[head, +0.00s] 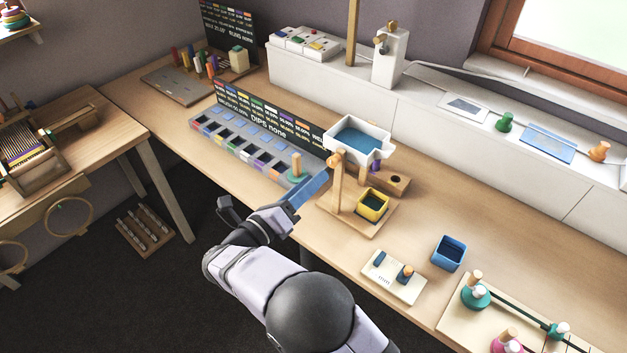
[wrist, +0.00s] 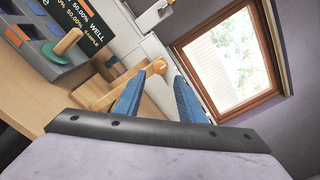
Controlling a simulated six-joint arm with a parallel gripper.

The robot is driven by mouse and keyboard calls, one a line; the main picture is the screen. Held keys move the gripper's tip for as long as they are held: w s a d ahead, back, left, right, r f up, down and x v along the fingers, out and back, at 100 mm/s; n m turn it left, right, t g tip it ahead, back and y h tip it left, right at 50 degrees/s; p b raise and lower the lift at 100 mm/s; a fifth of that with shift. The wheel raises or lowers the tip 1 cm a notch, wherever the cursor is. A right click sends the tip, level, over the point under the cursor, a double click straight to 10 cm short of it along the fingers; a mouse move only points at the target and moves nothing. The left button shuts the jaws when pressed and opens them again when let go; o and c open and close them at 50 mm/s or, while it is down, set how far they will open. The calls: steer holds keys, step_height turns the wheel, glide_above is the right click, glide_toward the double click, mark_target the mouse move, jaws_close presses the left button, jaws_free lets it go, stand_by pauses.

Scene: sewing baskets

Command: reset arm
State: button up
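My gripper (head: 322,178) has two blue fingers and is raised above the front edge of the long wooden table, close to the left side of a wooden stand (head: 337,188). In the wrist view my gripper (wrist: 160,76) shows its fingers spread apart with nothing held between them. An orange ball knob (wrist: 160,66) of the stand appears beyond the gap between the fingertips. I cannot tell the exact distance from the fingers to the stand.
A white tray with blue inside (head: 384,151) sits atop the stand, with a yellow cup (head: 373,205) below. A grey compartment rack (head: 214,140) and a green-based peg (head: 296,168) are left. A blue cup (head: 448,253) and a white board (head: 394,277) stand right. Bare tabletop lies behind them.

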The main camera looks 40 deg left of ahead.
steer(key=shift+w, duration=0.1)
steer(key=w+d+f+m+g+h+p, duration=0.1)
steer(key=w+d+m+g+h, duration=0.3)
steer(key=d, duration=0.6)
steer(key=w+d+m+g+h+p, duration=0.1)
steer(key=w+d+m+g, duration=0.2)
steer(key=d+m, duration=0.5)
steer(key=w+d+f+m+g+h+p, duration=0.1)
steer(key=w+d+m+g+h, duration=0.25)
steer(key=d, duration=0.85)
steer(key=s+d+m+g+y+p, duration=0.1)
steer(key=s+d+m+g+y, duration=0.15)
steer(key=s+d+m, duration=0.4)
steer(key=s+d+m+g+y+p, duration=0.1)
steer(key=s+d+m+g, duration=0.3)
steer(key=d+m, duration=0.5)
steer(key=s+d+m+g+y+p, duration=0.1)
steer(key=s+d+m+y, duration=0.3)
steer(key=s+m, duration=0.4)
steer(key=m+y, duration=0.1)
steer(key=m, duration=0.5)
steer(key=shift+s+d+f, duration=0.15)
steer(key=shift+d+f, duration=0.05)
